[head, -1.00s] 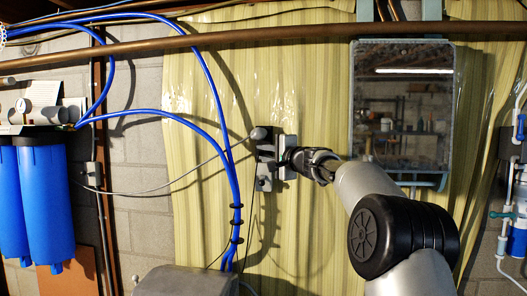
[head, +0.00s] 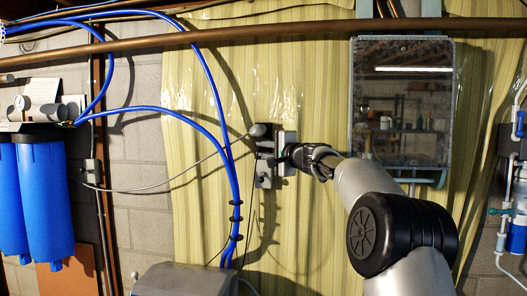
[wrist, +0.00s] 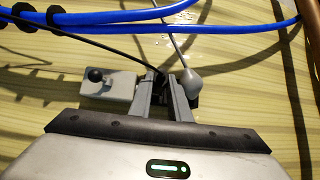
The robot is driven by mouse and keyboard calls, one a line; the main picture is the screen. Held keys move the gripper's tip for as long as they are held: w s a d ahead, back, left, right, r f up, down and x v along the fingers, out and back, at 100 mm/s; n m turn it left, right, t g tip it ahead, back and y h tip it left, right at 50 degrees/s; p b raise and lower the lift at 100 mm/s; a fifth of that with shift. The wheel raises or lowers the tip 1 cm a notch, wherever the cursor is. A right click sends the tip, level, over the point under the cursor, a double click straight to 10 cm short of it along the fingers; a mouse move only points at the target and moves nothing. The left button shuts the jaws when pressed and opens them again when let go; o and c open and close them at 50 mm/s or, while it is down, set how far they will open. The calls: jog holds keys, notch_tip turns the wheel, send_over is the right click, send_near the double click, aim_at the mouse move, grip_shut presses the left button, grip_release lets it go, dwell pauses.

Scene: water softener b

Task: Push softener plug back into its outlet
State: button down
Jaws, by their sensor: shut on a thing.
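The outlet (head: 267,146) is a dark unit on the striped wall covering at the centre of the head view. A grey rounded plug (head: 257,131) with a grey cord sits at its upper left; it also shows right of my fingers in the wrist view (wrist: 189,83). My gripper (head: 286,154) reaches the outlet from the right. In the wrist view its two fingers (wrist: 168,92) are close together around a small dark plug (wrist: 160,78) with a black cord. The fingers hide most of this plug, so I cannot tell how deep it sits.
A grey switch box (head: 263,175) with a black knob is just below the outlet. Blue hoses (head: 233,180) hang to the left, and a copper pipe (head: 240,36) crosses above. A mirror-like panel (head: 403,105) hangs to the right, above my arm.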

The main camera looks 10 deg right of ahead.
jog(key=shift+w+r, duration=0.1)
jog(key=shift+w+d+p, duration=0.2)
jog(key=shift+w+p, duration=0.3)
jog(key=shift+p, duration=0.15)
jog(key=shift+w+d+p, duration=0.15)
jog(key=shift+w+p, duration=0.35)
jog(key=shift+p, duration=0.1)
jog(key=c, duration=1.6)
grip_release()
jog(key=shift+w, duration=0.1)
